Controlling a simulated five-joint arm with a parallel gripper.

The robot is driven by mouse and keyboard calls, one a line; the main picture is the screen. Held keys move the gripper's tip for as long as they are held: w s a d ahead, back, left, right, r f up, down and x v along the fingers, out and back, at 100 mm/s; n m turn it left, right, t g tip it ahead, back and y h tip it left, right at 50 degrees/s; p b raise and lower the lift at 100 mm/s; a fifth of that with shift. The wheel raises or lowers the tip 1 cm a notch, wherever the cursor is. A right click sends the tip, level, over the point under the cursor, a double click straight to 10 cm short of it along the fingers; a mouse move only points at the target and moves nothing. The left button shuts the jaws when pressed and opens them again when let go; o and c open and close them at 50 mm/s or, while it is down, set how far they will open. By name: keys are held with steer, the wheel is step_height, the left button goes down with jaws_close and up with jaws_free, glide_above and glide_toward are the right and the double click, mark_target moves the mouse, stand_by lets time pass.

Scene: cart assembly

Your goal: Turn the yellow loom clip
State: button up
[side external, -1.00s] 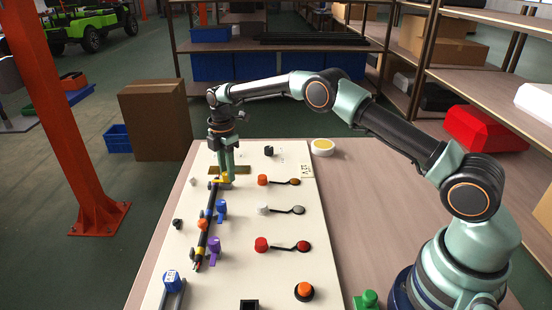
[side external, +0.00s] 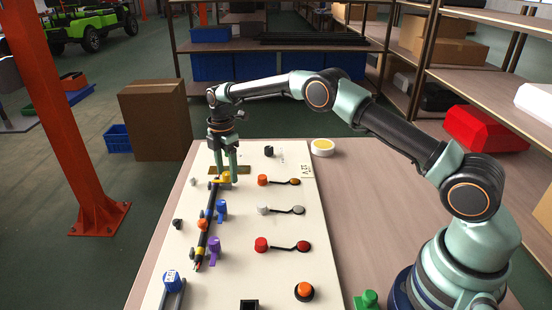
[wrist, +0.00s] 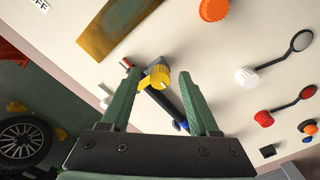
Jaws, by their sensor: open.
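The yellow loom clip (side external: 225,178) sits at the far end of the dark cable loom (side external: 208,222) on the cream board. In the wrist view the yellow clip (wrist: 154,80) lies between my two green fingers, nearer the left one, with its tab pointing down-left. My gripper (wrist: 157,74) is open, with a visible gap from the clip to the right finger. In the side view my gripper (side external: 229,181) points down over the clip and partly hides it. I cannot tell whether the left finger touches the clip.
A brass plate (wrist: 115,25) lies just beyond the yellow clip. Capped connectors on short leads, such as the red one (side external: 261,244), line the board's right half.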

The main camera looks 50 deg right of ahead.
step_height(320, 180, up, 12)
stand_by(0.5)
step_height(320, 180, up, 9)
steer(key=m+t, duration=0.2)
steer(key=m, duration=0.3)
glide_above(227, 173)
steer(key=s, duration=0.5)
steer(key=s+d+r+m+t, duration=0.1)
steer(key=s+d+r+m, duration=0.1)
steer(key=s+r+m, duration=0.45)
steer(key=s+f+m+t, duration=0.1)
steer(key=s+f+m, duration=0.2)
steer(key=s, duration=0.6)
steer(key=s+f+m+t, duration=0.1)
steer(key=s+f+m, duration=0.2)
steer(key=s, duration=0.6)
steer(key=shift+d+f+m+t, duration=0.25)
steer(key=shift+f+m+t, duration=0.1)
steer(key=shift+f, duration=0.2)
